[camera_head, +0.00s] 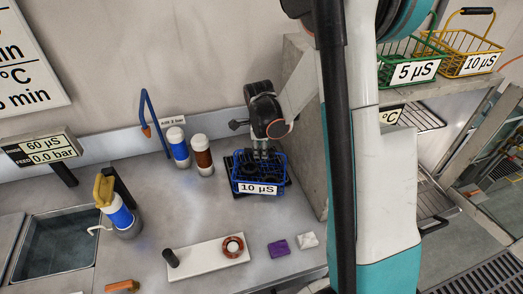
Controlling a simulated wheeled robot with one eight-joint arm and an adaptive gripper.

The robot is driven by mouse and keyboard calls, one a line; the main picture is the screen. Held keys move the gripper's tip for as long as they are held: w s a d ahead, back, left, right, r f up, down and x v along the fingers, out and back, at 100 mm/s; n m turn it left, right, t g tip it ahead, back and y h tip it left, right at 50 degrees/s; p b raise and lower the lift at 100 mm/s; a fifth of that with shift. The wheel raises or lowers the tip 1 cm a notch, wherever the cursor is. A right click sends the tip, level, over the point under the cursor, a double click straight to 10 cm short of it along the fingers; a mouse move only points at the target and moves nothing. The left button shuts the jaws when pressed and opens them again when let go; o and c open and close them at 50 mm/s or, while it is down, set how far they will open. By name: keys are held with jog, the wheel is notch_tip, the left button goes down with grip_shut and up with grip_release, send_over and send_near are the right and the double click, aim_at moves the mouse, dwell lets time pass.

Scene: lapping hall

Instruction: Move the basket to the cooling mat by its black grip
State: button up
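A blue wire basket (260,187) with a "10 µS" label stands upright on the counter, with dark round pieces inside. A dark mat or tray (229,163) shows around its edges; I cannot tell whether this is the cooling mat. My gripper (261,155) points down over the basket, its fingertips at or just inside the top. The basket's handle and any black grip are hidden or too small to make out. Whether the fingers are apart or shut on something is unclear. On the shelf at upper right stand a yellow basket (479,63) with a black grip on its raised handle, labelled "10 µS", and a green basket (414,71) labelled "5 µS".
Blue-white (178,147) and brown-white (202,155) bottles stand left of the basket. A white plate (207,261) holds a black cylinder and a red ring. Purple (279,248) and white (308,240) pieces lie near the front. A sink (55,245) is at left; a concrete upright is at right.

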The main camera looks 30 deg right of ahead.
jog(key=s+a+r+n+t, duration=0.1)
jog(key=s+a+r+n, duration=0.25)
jog(key=r, duration=0.35)
jog(key=s+a+r+n+t+p, duration=0.1)
jog(key=s+a+r+n, duration=0.1)
jog(key=s+r+n, duration=0.3)
jog(key=s+a+r+n+t, duration=0.1)
jog(key=s+a+r+n, duration=0.15)
jog(key=r, duration=0.55)
jog(key=s+a+r+n+t+y, duration=0.1)
jog(key=s+a+n, duration=0.3)
jog(key=s+n, duration=0.7)
jog(key=shift+s+a+r+n+t, duration=0.35)
jog(key=shift+r+n+t, duration=0.25)
jog(key=shift+n, duration=0.8)
